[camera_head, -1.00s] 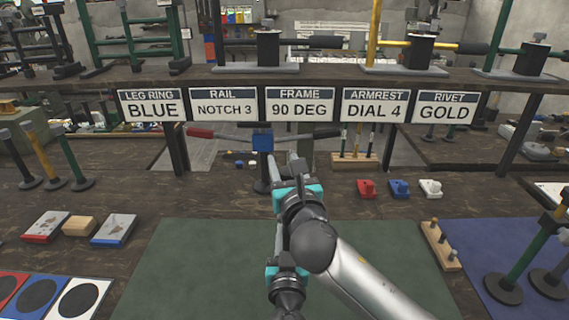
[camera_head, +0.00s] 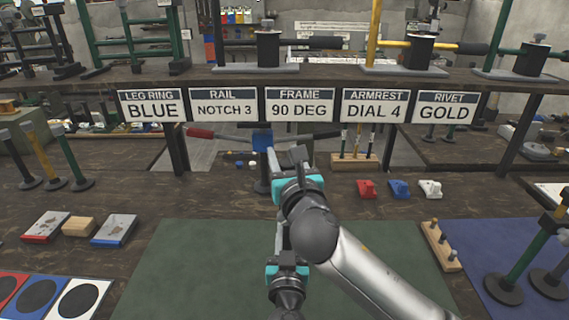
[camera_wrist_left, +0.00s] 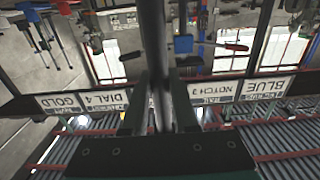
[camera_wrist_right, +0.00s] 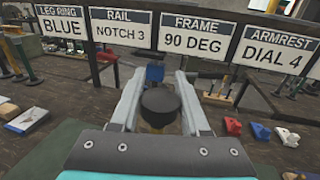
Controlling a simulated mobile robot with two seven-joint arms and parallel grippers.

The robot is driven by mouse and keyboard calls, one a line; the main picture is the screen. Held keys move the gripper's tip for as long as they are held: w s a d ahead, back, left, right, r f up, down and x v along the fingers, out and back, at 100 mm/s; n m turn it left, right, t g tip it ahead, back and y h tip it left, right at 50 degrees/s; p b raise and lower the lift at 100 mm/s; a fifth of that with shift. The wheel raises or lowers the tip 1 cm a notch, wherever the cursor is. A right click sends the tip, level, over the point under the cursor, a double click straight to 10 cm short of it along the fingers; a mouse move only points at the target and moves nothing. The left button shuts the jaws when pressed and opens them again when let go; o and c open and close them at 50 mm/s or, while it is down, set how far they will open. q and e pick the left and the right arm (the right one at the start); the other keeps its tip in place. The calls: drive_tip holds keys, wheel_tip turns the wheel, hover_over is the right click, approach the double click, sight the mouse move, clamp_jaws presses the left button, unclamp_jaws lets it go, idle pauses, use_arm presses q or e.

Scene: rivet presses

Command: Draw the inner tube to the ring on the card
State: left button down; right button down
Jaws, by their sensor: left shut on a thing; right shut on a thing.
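The leg ring card (camera_head: 151,105) reads BLUE and hangs at the left end of the sign row. My right gripper (camera_head: 289,165) is in the middle of the head view, shut on a part with a dark round end (camera_wrist_right: 160,101) and a yellowish body, seen in the right wrist view. My left gripper (camera_head: 281,243) is lower and nearer, shut on a grey tube (camera_wrist_left: 154,35) that runs up between its fingers in the left wrist view. My right arm hides most of the held tube in the head view. No ring marks on it can be made out.
Other cards hang along the shelf edge, such as the rail card (camera_head: 222,105). A green mat (camera_head: 200,265) lies clear below the grippers. Standing posts (camera_head: 70,160) are at left. Red, blue and white pieces (camera_head: 399,188) and a peg block (camera_head: 440,245) are at right.

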wheel_tip(320, 180, up, 7)
drive_tip(key=shift+r, duration=0.2)
drive_tip(key=shift+c, duration=1.9)
unclamp_jaws()
drive_tip(key=shift+f, duration=0.15)
drive_tip(key=shift+s, duration=0.15)
drive_tip(key=v, duration=1.1)
drive_tip(key=shift+s, duration=0.35)
drive_tip(key=shift+d, duration=0.1)
